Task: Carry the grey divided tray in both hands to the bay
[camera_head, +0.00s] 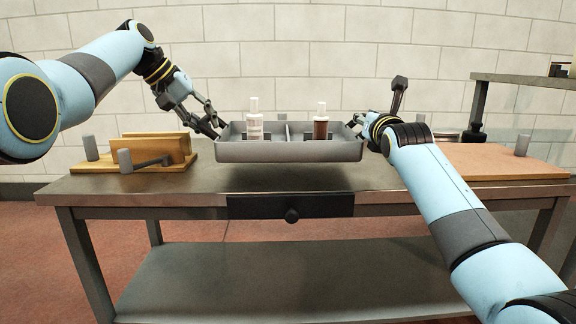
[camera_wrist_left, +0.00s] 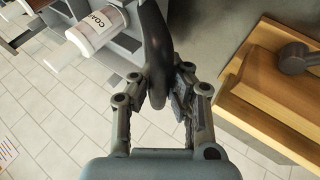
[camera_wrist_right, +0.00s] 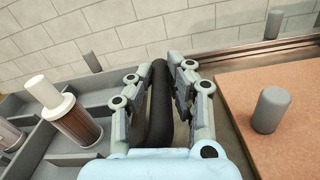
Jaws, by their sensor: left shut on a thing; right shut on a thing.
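The grey divided tray (camera_head: 290,152) is held between my two grippers in the head view, and appears raised a little above the table, with a shadow below it. It looks about level. A white labelled bottle (camera_head: 254,122) stands in its left part and a brown bottle with a white cap (camera_head: 321,122) in its right part. My left gripper (camera_head: 213,122) is shut on the tray's dark left handle (camera_wrist_left: 156,55). My right gripper (camera_head: 362,122) is shut on the dark right handle (camera_wrist_right: 160,100). No bay can be made out for certain.
The metal table (camera_head: 200,187) has a wooden stand (camera_head: 152,150) at left and a reddish-brown board (camera_head: 490,160) with grey pegs at right. A dark drawer (camera_head: 290,206) is under the front edge. A higher shelf (camera_head: 520,80) stands at far right.

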